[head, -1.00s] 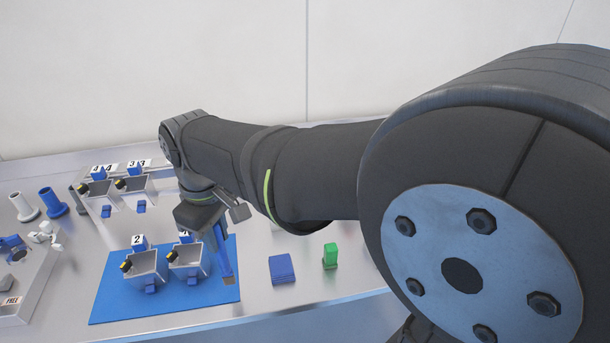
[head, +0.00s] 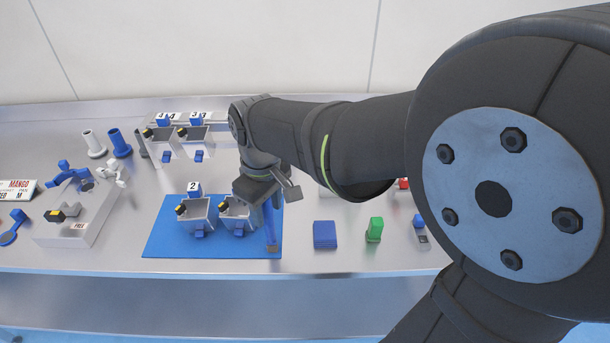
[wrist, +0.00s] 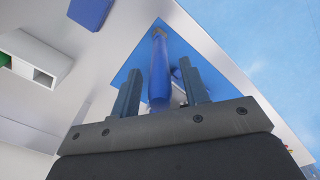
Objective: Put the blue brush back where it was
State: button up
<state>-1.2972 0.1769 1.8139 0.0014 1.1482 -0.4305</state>
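The blue brush (head: 269,232) is at the right end of the blue mat (head: 165,240), its brownish tip toward the table's front edge. In the wrist view, the brush (wrist: 159,72) runs between my gripper's fingers (wrist: 161,78) toward the mat's corner. My gripper (head: 262,192) is over the mat's right side, beside the right-hand grey bin. The two fingers stand apart, and a narrow gap shows on each side of the brush. The brush's near end is hidden by the gripper. I cannot tell whether the brush touches the mat.
Two grey bins stand on the mat, the left one (head: 197,216) labelled 2. Two more bins (head: 194,143) stand behind. A blue block (head: 325,235) and a green block (head: 375,230) stand right of the mat.

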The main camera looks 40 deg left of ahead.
jog(key=shift+r, duration=0.1)
notch_tip(320, 180, up, 12)
jog(key=shift+r, duration=0.1)
dwell(0.5)
jog(key=shift+f, duration=4.4)
jog(key=shift+f, duration=0.1)
